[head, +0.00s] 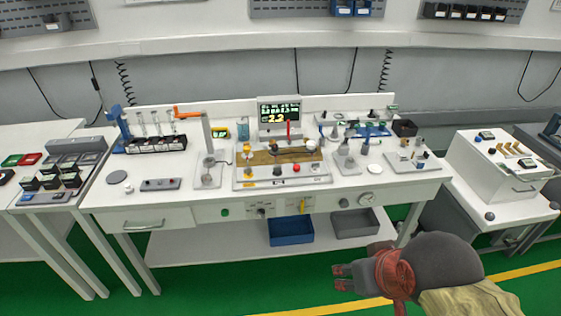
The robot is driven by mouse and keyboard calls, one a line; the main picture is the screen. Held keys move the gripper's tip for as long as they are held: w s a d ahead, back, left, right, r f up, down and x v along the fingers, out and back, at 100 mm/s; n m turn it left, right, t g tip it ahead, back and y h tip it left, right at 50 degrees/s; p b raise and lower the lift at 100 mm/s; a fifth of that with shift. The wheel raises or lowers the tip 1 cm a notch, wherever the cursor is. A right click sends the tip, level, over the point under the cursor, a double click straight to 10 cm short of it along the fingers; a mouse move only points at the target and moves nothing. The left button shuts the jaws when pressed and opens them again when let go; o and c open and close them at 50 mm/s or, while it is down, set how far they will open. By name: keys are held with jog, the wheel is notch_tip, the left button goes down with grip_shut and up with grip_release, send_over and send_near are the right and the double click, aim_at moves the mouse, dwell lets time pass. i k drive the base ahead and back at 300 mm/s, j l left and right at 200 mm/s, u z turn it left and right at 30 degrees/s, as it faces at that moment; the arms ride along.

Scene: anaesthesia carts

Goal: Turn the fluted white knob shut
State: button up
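My gripper (342,278) is at the lower right of the head view, low over the green floor in front of the cart. Its two fingers point left and look apart, with nothing between them. The white cart (200,219) stands well beyond it. Its front panel carries a green knob (225,212), a small grey knob (261,212) and a dark round knob (343,203). A pale round dial (367,198) is to their right. The parts are too small to tell which is the fluted white knob or how it is turned.
A screen (279,113) and several small fixtures crowd the cart top. A blue bin (291,231) and a grey bin (355,223) are on the lower shelf. Another white cart (500,170) stands at right, a table with trays at left. The floor in front is clear.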

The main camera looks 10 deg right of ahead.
aim_at(310, 145)
jog(key=i+l, duration=0.15)
jog(key=i, duration=0.5)
jog(key=i+l, duration=0.2)
jog(key=i, duration=0.45)
